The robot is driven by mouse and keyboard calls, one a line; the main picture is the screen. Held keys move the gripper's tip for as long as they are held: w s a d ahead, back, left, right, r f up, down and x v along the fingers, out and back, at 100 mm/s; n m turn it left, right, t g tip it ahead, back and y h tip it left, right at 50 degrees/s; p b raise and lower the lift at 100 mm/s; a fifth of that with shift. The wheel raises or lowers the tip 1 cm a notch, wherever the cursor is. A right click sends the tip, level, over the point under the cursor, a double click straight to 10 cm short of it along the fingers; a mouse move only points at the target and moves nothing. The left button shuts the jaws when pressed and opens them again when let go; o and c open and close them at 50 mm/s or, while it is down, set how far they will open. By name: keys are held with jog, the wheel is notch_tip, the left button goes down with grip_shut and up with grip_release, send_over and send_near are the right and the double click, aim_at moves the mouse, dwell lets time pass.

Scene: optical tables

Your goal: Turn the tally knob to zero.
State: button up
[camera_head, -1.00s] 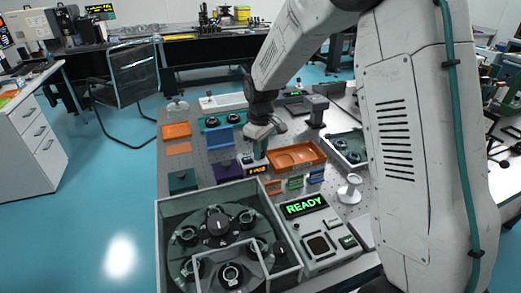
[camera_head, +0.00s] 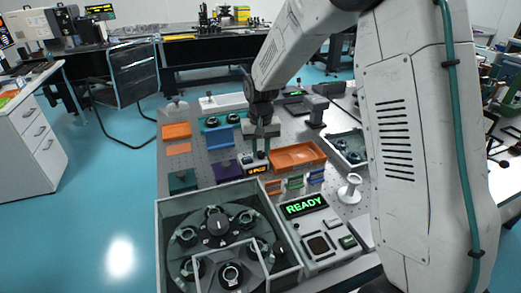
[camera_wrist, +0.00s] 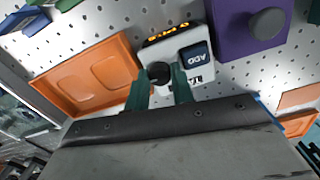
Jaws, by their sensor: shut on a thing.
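The tally unit is a small white box (camera_wrist: 204,74) with a lit orange display (camera_wrist: 172,34), a dark blue ADD button (camera_wrist: 196,55) and a round black tally knob (camera_wrist: 158,72). The display digits are too small and skewed to read. My gripper (camera_wrist: 160,80) has its two green fingers on either side of the knob, shut on it. In the head view my gripper (camera_head: 262,152) points down over the unit, whose display (camera_head: 257,170) shows just below it. The fingers hide part of the box there.
An orange tray (camera_head: 297,156) lies close on the right of the unit. A purple block (camera_wrist: 245,30) with a grey knob stands on its other side. A glass-walled bin (camera_head: 172,205) and a READY panel (camera_head: 304,205) stand nearer the front.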

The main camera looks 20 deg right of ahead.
jog(key=shift+r+m, duration=0.1)
jog(key=shift+m, duration=0.2)
